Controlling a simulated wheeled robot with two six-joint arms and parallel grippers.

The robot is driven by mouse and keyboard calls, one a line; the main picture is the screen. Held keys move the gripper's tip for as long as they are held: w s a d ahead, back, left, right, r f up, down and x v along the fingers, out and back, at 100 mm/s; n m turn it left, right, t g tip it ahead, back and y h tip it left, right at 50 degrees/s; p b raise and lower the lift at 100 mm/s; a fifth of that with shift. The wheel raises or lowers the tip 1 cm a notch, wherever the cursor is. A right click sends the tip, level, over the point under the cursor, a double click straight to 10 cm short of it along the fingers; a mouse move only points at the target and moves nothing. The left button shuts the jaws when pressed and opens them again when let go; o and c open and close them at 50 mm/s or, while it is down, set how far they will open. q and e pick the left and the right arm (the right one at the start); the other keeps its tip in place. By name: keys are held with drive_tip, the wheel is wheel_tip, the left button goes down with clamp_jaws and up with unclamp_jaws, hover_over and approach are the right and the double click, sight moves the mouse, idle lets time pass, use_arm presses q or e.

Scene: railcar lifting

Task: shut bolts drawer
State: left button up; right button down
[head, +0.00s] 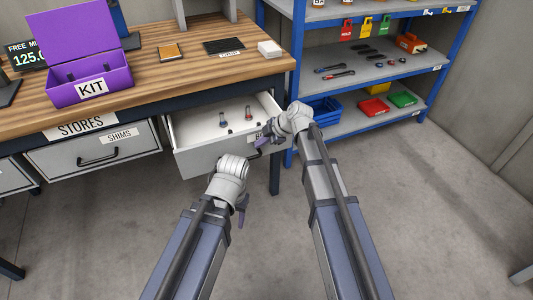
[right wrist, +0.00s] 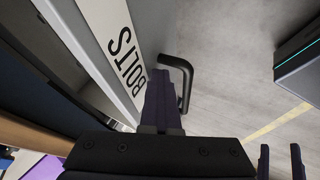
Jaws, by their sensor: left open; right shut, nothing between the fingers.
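The bolts drawer (head: 195,160) hangs open under the workbench in the head view, with a few small bolts (head: 223,119) inside. Its BOLTS label (right wrist: 122,60) and black bar handle (right wrist: 186,80) show on the drawer front in the right wrist view. My right gripper (head: 263,140) is shut and empty at the right part of the drawer front. In the right wrist view its purple fingers (right wrist: 160,98) lie beside the handle, close to the front; I cannot tell if they touch. My left gripper (head: 243,206) is open and empty, lower and in front of the drawer.
The shims drawer (head: 80,155) is shut to the left. A purple kit box (head: 88,85) stands on the wooden bench top (head: 165,75). A blue shelf unit (head: 370,60) with tools and bins stands close on the right. The floor (head: 430,210) on the right is clear.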

drive_tip(key=w+a, duration=0.2)
drive_tip(key=w, duration=0.4)
drive_tip(key=w+a, duration=0.2)
drive_tip(key=w, duration=0.4)
drive_tip(key=w+a, duration=0.2)
drive_tip(key=w, duration=0.5)
drive_tip(key=shift+w+a, duration=0.1)
drive_tip(key=shift+a, duration=0.05)
drive_tip(key=shift+w+a, duration=0.1)
drive_tip(key=shift+w, duration=0.25)
drive_tip(key=shift+w+r, duration=0.1)
drive_tip(key=shift+w, duration=0.05)
